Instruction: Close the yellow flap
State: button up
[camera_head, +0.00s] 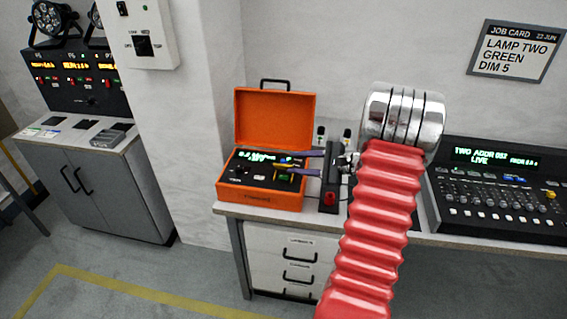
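The orange case (262,200) stands on the bench with its lid (273,118) raised. A small yellow piece (282,167), which looks like the yellow flap, shows on the right part of the dark panel inside the case. A green-lit spot is just below it. My gripper (284,160) reaches in from the right over the panel, with its two purple fingers apart and nothing seen between them but the panel area. The fingertips are close to the yellow piece. I cannot tell whether they touch it, and the flap's exact angle is too small to read.
A mixing desk (500,190) stands on the bench at the right. A small black device with a red button (330,198) sits beside the case. A cabinet with lamps (95,180) is at the left. A job card (515,52) hangs on the wall.

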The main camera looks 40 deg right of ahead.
aim_at(284, 162)
jog(key=shift+x, duration=2.75)
jog(key=shift+d, duration=0.1)
grip_shut()
jog(key=shift+d+r, duration=0.1)
jog(key=shift+r, duration=0.05)
jog(key=shift+s+n, duration=0.1)
jog(key=shift+n, duration=0.3)
jog(key=shift+s+a+f+n+t+h, duration=0.2)
jog(key=shift+a+f+n+t+h, duration=0.15)
jog(key=shift+n+t, duration=0.2)
jog(key=shift+s+a+f+n+t+h, duration=0.25)
jog(key=shift+a+f+n+t, duration=0.2)
jog(key=shift+n, duration=0.5)
jog(key=shift+s+a+f+n+t+h, duration=0.1)
jog(key=shift+s+a+f+n+t, duration=0.3)
jog(key=shift+n, duration=0.5)
jog(key=shift+w+d, duration=0.1)
jog(key=shift+w, duration=0.05)
